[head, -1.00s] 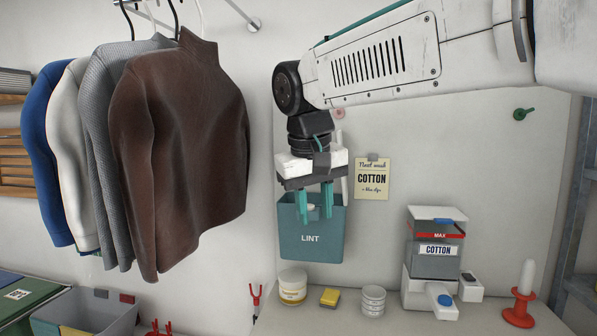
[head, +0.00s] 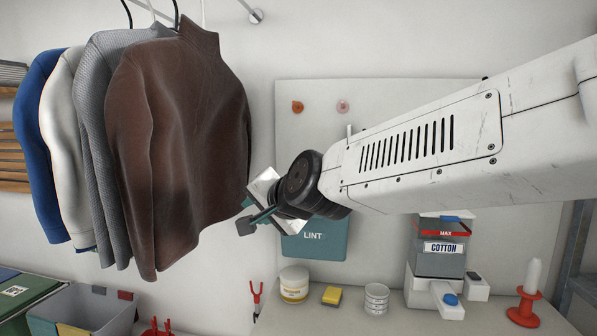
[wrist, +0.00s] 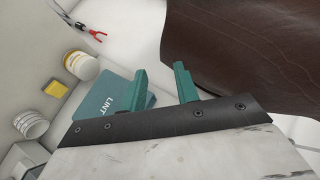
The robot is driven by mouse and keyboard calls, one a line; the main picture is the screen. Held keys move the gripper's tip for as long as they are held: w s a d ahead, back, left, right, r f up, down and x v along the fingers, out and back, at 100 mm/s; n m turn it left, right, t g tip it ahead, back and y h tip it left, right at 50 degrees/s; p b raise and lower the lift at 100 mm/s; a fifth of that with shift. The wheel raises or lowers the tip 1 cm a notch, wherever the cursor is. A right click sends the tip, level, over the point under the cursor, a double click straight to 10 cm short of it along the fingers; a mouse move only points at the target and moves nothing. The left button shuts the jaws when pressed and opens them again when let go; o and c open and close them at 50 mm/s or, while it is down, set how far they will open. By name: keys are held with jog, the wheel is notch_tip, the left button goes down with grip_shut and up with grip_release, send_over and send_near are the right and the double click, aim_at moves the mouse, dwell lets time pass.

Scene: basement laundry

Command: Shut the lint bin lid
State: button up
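The teal lint bin (head: 320,247), marked LINT, hangs on the pale wall panel. Only its lower front shows in the head view, because my gripper and forearm cover the top. I cannot see the lid or tell how it stands. In the wrist view the bin (wrist: 98,100) lies beyond my left finger. My gripper (head: 248,214) is tilted to the left, in front of the bin's upper left and close to the brown sweater. In the wrist view the two teal fingers (wrist: 162,82) stand apart with nothing between them, so my gripper is open and empty.
The brown sweater (head: 190,150) hangs just left of my gripper; in the wrist view it (wrist: 245,45) fills the upper right. A cream jar (head: 294,284), yellow sponge (head: 332,295), white tin (head: 376,299) and cotton dispenser (head: 440,262) stand on the surface below.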

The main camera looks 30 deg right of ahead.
jog(key=w+d+r+m+h, duration=0.1)
jog(key=w+d+m+h, duration=0.5)
jog(key=d+m, duration=0.3)
jog(key=w+d+r+m+h, duration=0.2)
jog(key=w+d+m+h, duration=0.5)
jog(key=w+d+m, duration=0.2)
jog(key=m, duration=0.2)
jog(key=shift+w+r+m+t, duration=0.2)
jog(key=shift+r+m+t, duration=0.1)
jog(key=shift+a, duration=0.1)
grip_shut()
dwell(0.4)
grip_release()
